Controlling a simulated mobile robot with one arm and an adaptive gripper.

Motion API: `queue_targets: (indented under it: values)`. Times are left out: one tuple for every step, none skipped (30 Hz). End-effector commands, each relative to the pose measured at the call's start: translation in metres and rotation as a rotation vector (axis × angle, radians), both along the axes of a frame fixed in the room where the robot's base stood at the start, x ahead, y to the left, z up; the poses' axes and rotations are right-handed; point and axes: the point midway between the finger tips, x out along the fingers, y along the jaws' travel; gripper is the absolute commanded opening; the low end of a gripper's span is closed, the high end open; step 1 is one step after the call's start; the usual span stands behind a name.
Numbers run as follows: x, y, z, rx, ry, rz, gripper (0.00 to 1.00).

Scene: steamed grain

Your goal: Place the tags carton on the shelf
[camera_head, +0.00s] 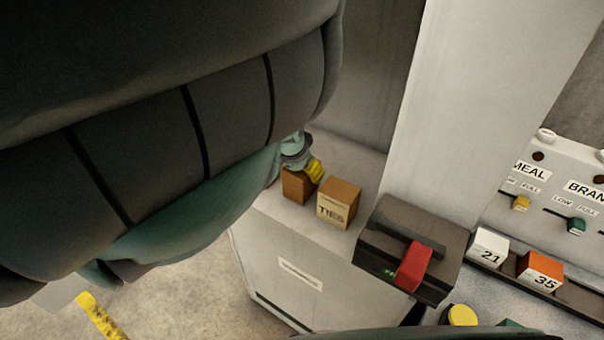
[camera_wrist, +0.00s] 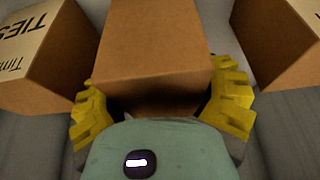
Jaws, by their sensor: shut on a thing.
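A plain brown carton (camera_head: 296,186) is between the yellow fingers of my gripper (camera_head: 313,170), which is shut on it. The wrist view shows this carton (camera_wrist: 152,45) with a finger at each side of its near end. No label shows on its visible faces, so I cannot tell if it is the tags carton. It is at the pale cabinet top (camera_head: 262,201), left of a carton marked TIES (camera_head: 338,204). I cannot tell whether it rests there or hangs just above. The TIES carton also shows at left in the wrist view (camera_wrist: 42,58).
Another brown carton (camera_wrist: 283,42) stands at right in the wrist view. A dark device with a red strap (camera_head: 413,267) is right of the TIES carton. A pale column (camera_head: 460,90) rises behind. White block 21 (camera_head: 489,249) and orange block 35 (camera_head: 541,270) sit farther right.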

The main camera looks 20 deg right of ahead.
Motion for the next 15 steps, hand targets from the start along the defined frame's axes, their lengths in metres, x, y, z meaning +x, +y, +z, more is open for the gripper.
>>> queue_targets:
  values:
    - [-0.0002,-0.0006,-0.0049,-0.002,-0.001,0.002,0.28]
    - [-0.0003,-0.0006,-0.0065,-0.001,0.000,0.001,0.28]
    - [-0.0003,-0.0004,-0.0080,-0.001,-0.001,0.000,0.28]
    - [-0.0004,-0.0002,-0.0086,0.000,-0.002,-0.001,0.28]
    - [-0.0002,0.0001,-0.0088,0.001,-0.001,-0.001,0.28]
    - [-0.0001,0.0004,-0.0089,0.001,-0.002,0.000,0.28]
    - [0.0001,0.0005,-0.0088,0.001,-0.002,0.000,0.28]
    - [0.0001,0.0006,-0.0086,0.002,-0.003,-0.001,0.28]
    - [0.0002,0.0007,-0.0086,0.002,-0.003,-0.001,0.28]
    - [0.0003,0.0007,-0.0086,0.002,-0.003,-0.001,0.28]
    - [0.0002,0.0009,-0.0089,0.002,-0.002,0.000,0.77]
    - [0.0002,0.0009,-0.0089,0.002,-0.002,0.000,0.81]
    - [0.0000,0.0009,-0.0089,0.002,-0.001,0.000,0.84]
    - [0.0001,0.0010,-0.0089,0.002,-0.001,0.000,0.87]
    - [0.0000,0.0010,-0.0090,0.002,-0.001,0.000,0.91]
